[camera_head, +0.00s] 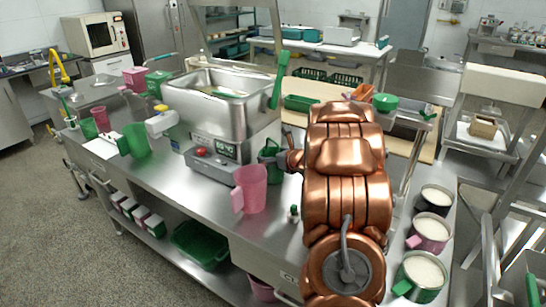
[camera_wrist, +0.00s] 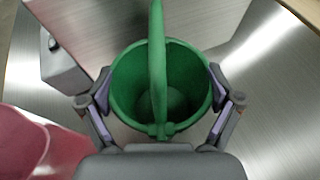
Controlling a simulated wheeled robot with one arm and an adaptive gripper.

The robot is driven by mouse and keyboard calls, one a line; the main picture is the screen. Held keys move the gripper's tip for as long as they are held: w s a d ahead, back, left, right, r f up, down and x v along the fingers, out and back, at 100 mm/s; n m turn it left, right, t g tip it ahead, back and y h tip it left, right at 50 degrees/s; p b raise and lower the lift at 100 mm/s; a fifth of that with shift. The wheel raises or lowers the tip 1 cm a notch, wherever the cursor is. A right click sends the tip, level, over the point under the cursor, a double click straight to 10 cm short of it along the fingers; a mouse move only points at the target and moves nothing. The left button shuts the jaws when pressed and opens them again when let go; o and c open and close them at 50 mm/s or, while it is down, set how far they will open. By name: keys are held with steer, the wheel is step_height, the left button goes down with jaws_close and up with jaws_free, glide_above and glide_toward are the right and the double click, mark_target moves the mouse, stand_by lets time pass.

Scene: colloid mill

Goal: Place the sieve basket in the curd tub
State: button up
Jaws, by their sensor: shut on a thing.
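My gripper (camera_wrist: 160,92) is shut on a green bucket-shaped vessel (camera_wrist: 122,92), with a finger against each side of its wall. The vessel has an arched handle, looks empty and shows no clear holes; it is the likeliest sieve basket. In the head view the same green vessel (camera_head: 268,153) is beside the steel machine, partly hidden by my copper arm. I cannot tell if its base touches the bench. No curd tub is plainly marked. A large open steel vat (camera_head: 205,112) tops the machine.
A pink jug (camera_head: 252,186) stands left of the held vessel; its pink side also fills the lower left wrist view (camera_wrist: 40,150). A green jug (camera_head: 134,141) stands farther left. The bench (camera_head: 190,188) is bare in front of the machine.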

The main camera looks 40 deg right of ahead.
steer(key=shift+f, duration=0.15)
steer(key=o, duration=0.9)
steer(key=shift+c, duration=0.2)
steer(key=shift+r, duration=0.25)
steer(key=b+v, duration=0.2)
steer(key=v, duration=1)
steer(key=shift+r, duration=0.1)
